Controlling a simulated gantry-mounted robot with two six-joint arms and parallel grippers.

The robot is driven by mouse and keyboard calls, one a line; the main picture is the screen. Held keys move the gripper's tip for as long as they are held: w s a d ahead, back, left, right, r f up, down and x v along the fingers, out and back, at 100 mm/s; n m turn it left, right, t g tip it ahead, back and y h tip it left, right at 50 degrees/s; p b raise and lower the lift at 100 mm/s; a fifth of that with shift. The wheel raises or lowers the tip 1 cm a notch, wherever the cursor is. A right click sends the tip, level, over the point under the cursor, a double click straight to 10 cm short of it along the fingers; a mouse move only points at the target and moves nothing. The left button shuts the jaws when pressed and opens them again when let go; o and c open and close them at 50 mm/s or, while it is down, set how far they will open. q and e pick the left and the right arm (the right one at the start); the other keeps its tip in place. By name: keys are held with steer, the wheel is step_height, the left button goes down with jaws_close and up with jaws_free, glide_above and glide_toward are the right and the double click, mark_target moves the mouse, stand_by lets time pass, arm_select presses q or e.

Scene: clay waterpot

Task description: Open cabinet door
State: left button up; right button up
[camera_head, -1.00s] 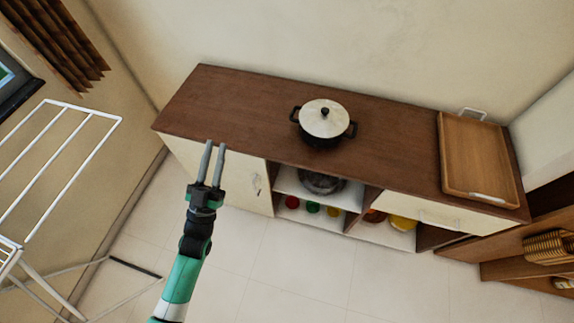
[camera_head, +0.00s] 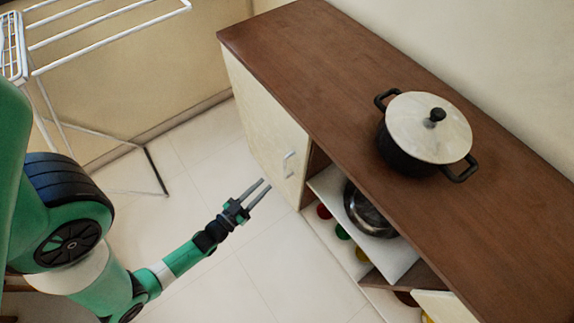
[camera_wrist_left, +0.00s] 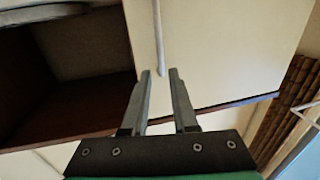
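The cream cabinet door (camera_head: 262,115) is at the left end of the wooden-topped cabinet and looks closed. Its thin upright handle (camera_head: 289,163) is near the door edge beside the open shelves. My left gripper (camera_head: 266,184) is open and empty, in front of the door and a little short of the handle. In the left wrist view the gripper (camera_wrist_left: 160,73) points at the door (camera_wrist_left: 225,45). The handle (camera_wrist_left: 158,35) lines up with the gap between the fingertips, its lower end close to them. I cannot tell whether they overlap. My right gripper is out of view.
A lidded pot (camera_head: 428,130) stands on the cabinet's brown top (camera_head: 330,70). A metal pan (camera_head: 368,210) sits on the open shelf beside the door. A white drying rack (camera_head: 100,20) stands at upper left. The tiled floor (camera_head: 205,150) before the door is clear.

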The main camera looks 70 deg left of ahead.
mark_target(285, 164)
arm_select(q)
steer(key=b+x, duration=0.2)
steer(key=x, duration=0.9)
steer(key=shift+w+a+r+b, duration=0.1)
steer(key=shift+w+b, duration=0.15)
steer(key=shift+b, duration=0.15)
jaws_close()
stand_by(0.7)
